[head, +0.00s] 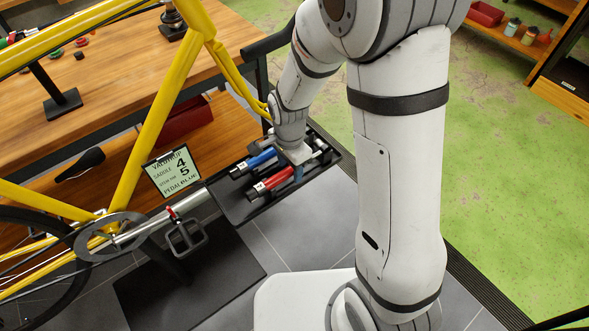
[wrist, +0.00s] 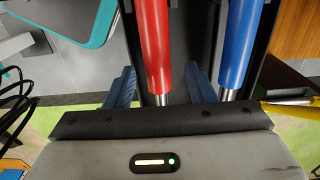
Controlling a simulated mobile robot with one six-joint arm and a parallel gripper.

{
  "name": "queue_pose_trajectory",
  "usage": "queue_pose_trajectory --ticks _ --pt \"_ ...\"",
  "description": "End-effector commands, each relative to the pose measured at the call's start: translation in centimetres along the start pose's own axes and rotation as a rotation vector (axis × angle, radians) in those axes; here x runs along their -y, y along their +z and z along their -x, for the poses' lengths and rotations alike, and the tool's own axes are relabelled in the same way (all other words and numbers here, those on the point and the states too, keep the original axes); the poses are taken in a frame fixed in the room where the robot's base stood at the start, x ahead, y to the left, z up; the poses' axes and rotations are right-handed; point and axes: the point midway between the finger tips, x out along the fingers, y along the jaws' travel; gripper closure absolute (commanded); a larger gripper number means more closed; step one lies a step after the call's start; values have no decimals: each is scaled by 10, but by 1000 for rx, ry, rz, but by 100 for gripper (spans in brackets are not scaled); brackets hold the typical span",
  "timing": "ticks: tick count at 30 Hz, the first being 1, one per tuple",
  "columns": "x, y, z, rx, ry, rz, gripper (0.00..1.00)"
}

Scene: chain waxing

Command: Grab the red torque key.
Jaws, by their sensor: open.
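The red torque key (head: 268,184) lies in a black tray beside the bicycle, next to a blue torque key (head: 259,160). In the wrist view the red key (wrist: 154,45) runs down between the two blue-grey fingers of my gripper (wrist: 163,88). The fingers are apart, one on each side of it, and its silver shaft shows below the red handle. I cannot tell whether a finger touches it. The blue key (wrist: 241,45) lies to the right, outside the fingers. In the head view my gripper (head: 297,164) is over the tray, its fingers partly hidden.
The black tray (head: 231,210) has a raised rim. A yellow bicycle frame (head: 160,115) and a sign card (head: 171,173) stand left of it. A wooden workbench (head: 110,65) is behind.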

Motion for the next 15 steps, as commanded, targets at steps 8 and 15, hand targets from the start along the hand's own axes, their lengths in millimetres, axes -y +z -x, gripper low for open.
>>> queue_pose_trajectory --ticks 8,15 --pt "0 0 0 0 0 1 56" --pt "0 0 0 0 0 1 76"
